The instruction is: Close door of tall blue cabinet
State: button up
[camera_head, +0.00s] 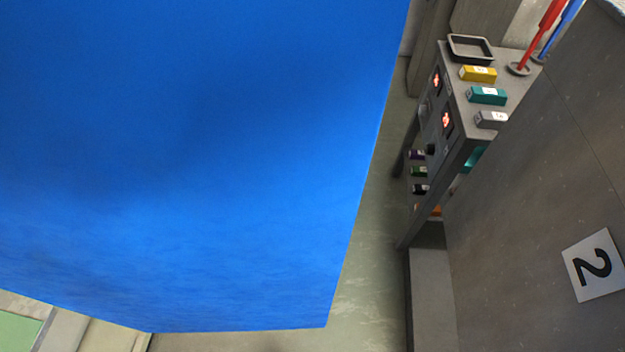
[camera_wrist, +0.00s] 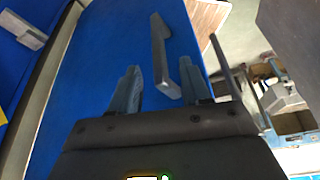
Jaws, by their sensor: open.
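A large blue panel (camera_head: 190,150) fills the left and middle of the head view; it appears to be the tall cabinet's door, standing out from its frame. In the wrist view a blue door face (camera_wrist: 100,60) carries a long grey bar handle (camera_wrist: 160,45). My gripper (camera_wrist: 160,82) is open and empty, facing the blue face. The handle's near end shows between its two fingers; I cannot tell whether they touch it. My gripper is not seen in the head view, and the cabinet's inside is hidden.
A grey bench (camera_head: 505,65) at right holds a black tray (camera_head: 470,48) and yellow, teal and grey boxes. A grey panel marked 2 (camera_head: 595,265) stands at the right front. Bare floor (camera_head: 365,250) shows between the blue panel and the bench.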

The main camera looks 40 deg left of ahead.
jog(key=p+x, duration=0.1)
jog(key=x, duration=0.4)
jog(key=shift+s+f, duration=0.15)
jog(key=shift+f, duration=0.1)
jog(key=shift+c, duration=0.3)
grip_shut()
